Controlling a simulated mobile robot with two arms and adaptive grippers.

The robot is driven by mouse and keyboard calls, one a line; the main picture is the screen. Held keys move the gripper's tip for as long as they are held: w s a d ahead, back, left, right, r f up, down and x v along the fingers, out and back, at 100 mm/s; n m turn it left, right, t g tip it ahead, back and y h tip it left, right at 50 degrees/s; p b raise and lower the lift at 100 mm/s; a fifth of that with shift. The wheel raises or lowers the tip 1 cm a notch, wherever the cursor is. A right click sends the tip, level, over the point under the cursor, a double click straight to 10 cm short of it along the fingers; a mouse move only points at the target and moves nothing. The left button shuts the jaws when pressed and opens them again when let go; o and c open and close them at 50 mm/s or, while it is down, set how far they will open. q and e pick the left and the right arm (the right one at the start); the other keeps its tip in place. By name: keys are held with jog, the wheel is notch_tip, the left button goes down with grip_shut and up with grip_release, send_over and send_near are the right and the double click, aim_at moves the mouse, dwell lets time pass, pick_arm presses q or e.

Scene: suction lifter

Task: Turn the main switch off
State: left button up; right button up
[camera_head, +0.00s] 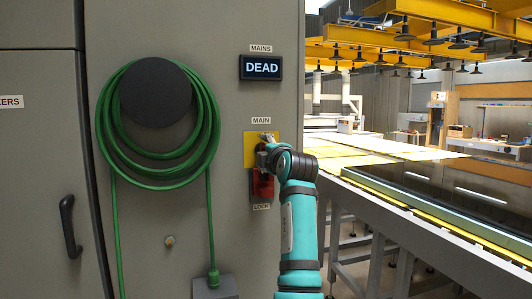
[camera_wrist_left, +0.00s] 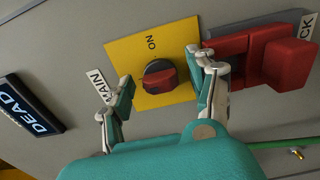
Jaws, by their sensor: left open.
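The main switch is a red handle on a black round base (camera_wrist_left: 158,78), on a yellow plate (camera_head: 249,150) under the label MAIN. In the left wrist view the handle lies roughly along the line from the MAIN label to the red lock, across from the printed ON rather than toward it. My left gripper (camera_head: 265,152) is at the plate. In the left wrist view my left gripper (camera_wrist_left: 160,66) is open, its fingers apart on either side of the switch; I cannot tell whether they touch it. The display (camera_head: 261,67) reads DEAD. My right gripper is not in view.
A red lock block (camera_wrist_left: 275,58) sits right beside the plate, close to one finger. A green hose (camera_head: 212,120) hangs coiled on the cabinet to the left. A long table (camera_head: 430,225) stands to the right, with yellow suction gear (camera_head: 430,20) overhead.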

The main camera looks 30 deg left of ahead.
pick_arm(q)
jog(key=v, duration=0.7)
jog(key=shift+s+d, duration=0.15)
jog(key=shift+s, duration=0.05)
jog(key=shift+w+f, duration=0.1)
